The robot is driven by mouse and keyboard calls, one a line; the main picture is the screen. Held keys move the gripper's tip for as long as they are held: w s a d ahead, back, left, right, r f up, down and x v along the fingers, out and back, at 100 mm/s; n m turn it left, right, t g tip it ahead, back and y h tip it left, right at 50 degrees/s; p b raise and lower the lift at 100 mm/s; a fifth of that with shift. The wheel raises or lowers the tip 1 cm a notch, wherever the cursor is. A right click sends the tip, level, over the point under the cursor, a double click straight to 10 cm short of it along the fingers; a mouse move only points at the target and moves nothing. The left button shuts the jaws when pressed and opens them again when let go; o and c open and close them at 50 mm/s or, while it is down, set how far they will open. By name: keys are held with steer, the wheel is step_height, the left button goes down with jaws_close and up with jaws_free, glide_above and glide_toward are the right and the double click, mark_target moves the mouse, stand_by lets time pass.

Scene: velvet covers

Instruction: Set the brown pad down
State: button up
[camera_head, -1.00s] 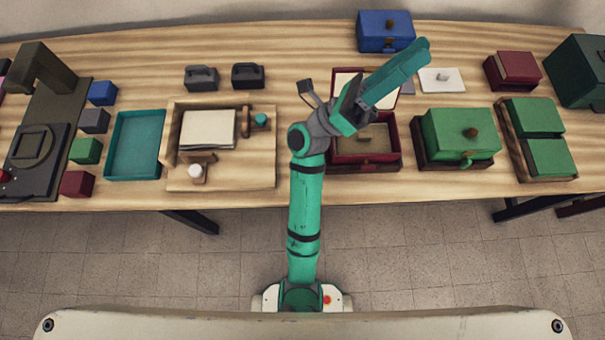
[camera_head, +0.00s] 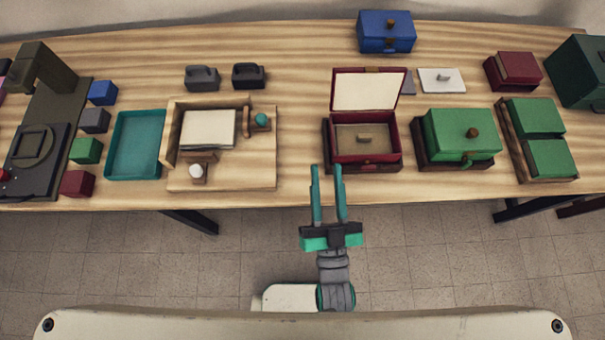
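A brown pad (camera_head: 350,144) with a small raised grip in its middle lies inside the open dark red box (camera_head: 334,120). The box's lid (camera_head: 366,90) stands raised at the back and shows a cream lining. My gripper (camera_head: 328,170) is at the table's front edge, just in front of the box. Its two teal fingers are apart with nothing between them. It is clear of the pad and the box.
A green box (camera_head: 447,127) stands close to the right of the red box. A wooden fixture with cream sheets (camera_head: 207,129) and a teal tray (camera_head: 137,144) are to the left. Bare tabletop (camera_head: 300,110) lies between the fixture and the red box.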

steer(key=s+a+f+g, duration=0.2)
steer(key=s+f+g, duration=0.1)
steer(key=s+f, duration=0.2)
steer(key=s+a+f+n+g+h, duration=0.1)
steer(key=s+a+f+g, duration=0.2)
steer(key=s+f, duration=0.2)
steer(key=v, duration=0.2)
steer(key=shift+s+f, duration=0.2)
steer(key=shift+s, duration=0.15)
steer(key=shift+a, duration=0.1)
stand_by(0.4)
